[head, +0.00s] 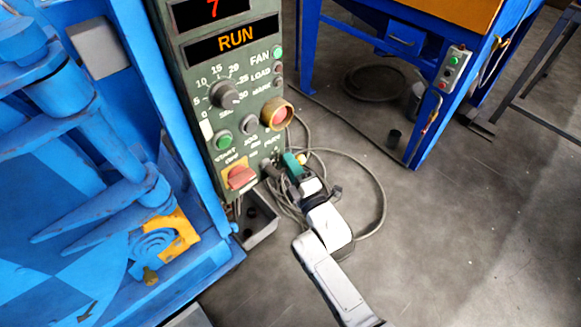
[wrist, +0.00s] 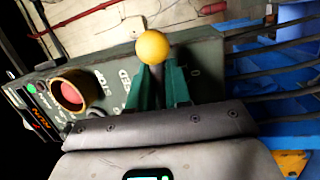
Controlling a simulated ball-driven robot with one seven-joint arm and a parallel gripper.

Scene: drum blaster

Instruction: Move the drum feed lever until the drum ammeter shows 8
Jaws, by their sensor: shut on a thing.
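The drum feed lever has a yellow ball knob (wrist: 153,47), with its stem between the green fingers of my gripper (wrist: 158,80). My gripper is shut on the lever just below the knob. In the head view, my gripper (head: 292,166) is at the lower right side of the green control panel (head: 196,90), and the knob shows only as a small yellow spot. The red digit display (head: 212,10) at the panel's top reads 7. It is cut by the picture's edge, and no ammeter label shows.
The panel carries an orange RUN display (head: 235,39), a rotary dial (head: 224,94), a red stop button (head: 277,114) close to my gripper and a red switch (head: 239,177). Blue machinery stands at left. Cables (head: 372,185) lie on the floor; the floor at right is open.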

